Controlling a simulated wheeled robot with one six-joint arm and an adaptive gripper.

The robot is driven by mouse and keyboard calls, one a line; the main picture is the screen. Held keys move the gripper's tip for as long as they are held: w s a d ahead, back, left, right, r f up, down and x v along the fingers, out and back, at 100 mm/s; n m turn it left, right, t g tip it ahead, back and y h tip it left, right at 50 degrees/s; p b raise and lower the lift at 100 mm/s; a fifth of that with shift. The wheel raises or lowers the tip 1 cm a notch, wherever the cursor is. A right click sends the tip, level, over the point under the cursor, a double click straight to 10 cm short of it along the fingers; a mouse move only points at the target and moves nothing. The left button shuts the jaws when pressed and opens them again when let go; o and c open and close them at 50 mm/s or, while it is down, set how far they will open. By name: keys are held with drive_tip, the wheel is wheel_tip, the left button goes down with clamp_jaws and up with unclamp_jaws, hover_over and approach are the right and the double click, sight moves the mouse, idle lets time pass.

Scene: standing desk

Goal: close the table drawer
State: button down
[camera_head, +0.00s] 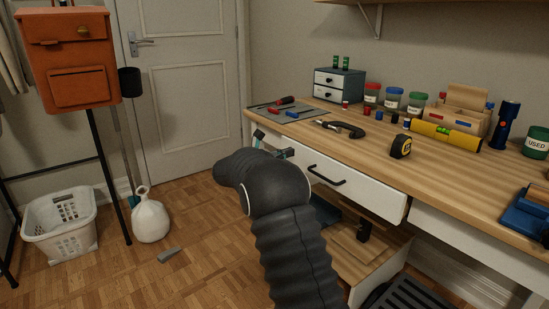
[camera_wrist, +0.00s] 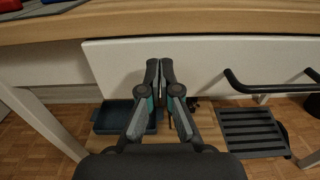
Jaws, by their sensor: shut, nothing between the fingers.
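The table drawer has a white front (camera_head: 362,190) with a black bar handle (camera_head: 325,175), under the wooden desk top. Its front stands a little out from the neighbouring white panel, so it looks partly open. In the wrist view the drawer front (camera_wrist: 215,58) spans the middle and right, with the handle (camera_wrist: 275,86) to the right of my fingers. My gripper (camera_wrist: 160,64) is shut and empty, its fingertips in front of the drawer front, left of the handle. I cannot tell if they touch it. In the head view my dark arm hides most of the gripper.
The desk top (camera_head: 368,152) holds a tape measure (camera_head: 401,147), a yellow level (camera_head: 445,135), jars and a small drawer box (camera_head: 339,88). A laundry basket (camera_head: 60,225) and white bag (camera_head: 150,218) stand at left.

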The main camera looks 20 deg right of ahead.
sight(298, 149)
drive_tip(key=shift+x, duration=0.95)
drive_tip(key=shift+p+x, duration=1)
drive_tip(key=shift+x, duration=1.45)
